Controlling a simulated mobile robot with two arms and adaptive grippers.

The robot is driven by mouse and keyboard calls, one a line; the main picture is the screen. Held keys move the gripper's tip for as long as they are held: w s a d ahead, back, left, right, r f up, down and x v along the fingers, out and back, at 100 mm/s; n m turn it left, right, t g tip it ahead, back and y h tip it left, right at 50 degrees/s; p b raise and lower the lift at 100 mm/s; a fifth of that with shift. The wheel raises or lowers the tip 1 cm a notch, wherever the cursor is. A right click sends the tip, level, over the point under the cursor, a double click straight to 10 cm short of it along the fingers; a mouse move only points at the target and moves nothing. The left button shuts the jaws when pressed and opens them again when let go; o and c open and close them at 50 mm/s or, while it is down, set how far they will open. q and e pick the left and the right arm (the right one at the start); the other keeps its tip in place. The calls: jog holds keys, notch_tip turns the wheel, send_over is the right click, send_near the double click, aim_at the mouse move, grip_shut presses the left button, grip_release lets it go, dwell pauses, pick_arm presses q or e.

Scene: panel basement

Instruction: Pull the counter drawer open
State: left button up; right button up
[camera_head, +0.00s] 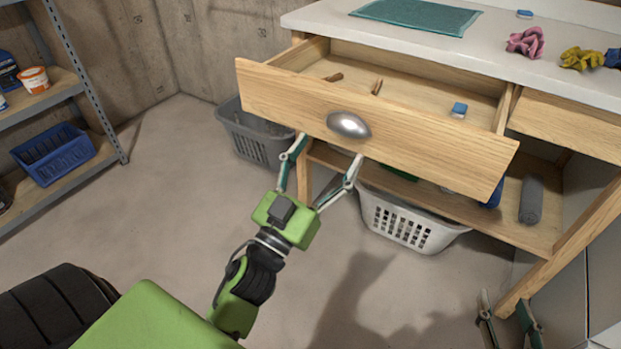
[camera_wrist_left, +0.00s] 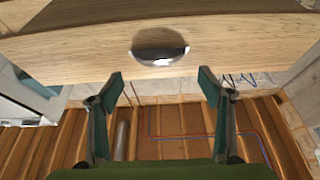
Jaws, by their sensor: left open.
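The wooden counter drawer (camera_head: 430,145) stands pulled well out from under the white countertop (camera_head: 300,17), its inside showing. A silver cup handle (camera_head: 349,125) is on its front; the handle also shows in the left wrist view (camera_wrist_left: 160,48). My left gripper (camera_head: 330,147) is open, its fingertips apart just below the handle. In the left wrist view the spread fingers (camera_wrist_left: 162,74) have nothing between them, and I cannot tell whether they touch the drawer front. My right gripper (camera_head: 503,298) is at the bottom right, its fingers apart and empty, away from the drawer.
Small brown pieces and a blue item (camera_head: 459,110) lie in the drawer. A grey basket (camera_head: 255,140) and a white basket (camera_head: 400,222) stand below. A shelf with a blue crate (camera_head: 52,154) is at the left. Cloths and a green mat (camera_head: 415,15) lie on top. Open floor lies left.

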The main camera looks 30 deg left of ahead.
pick_arm(q)
jog(key=v, duration=0.7)
dwell(0.4)
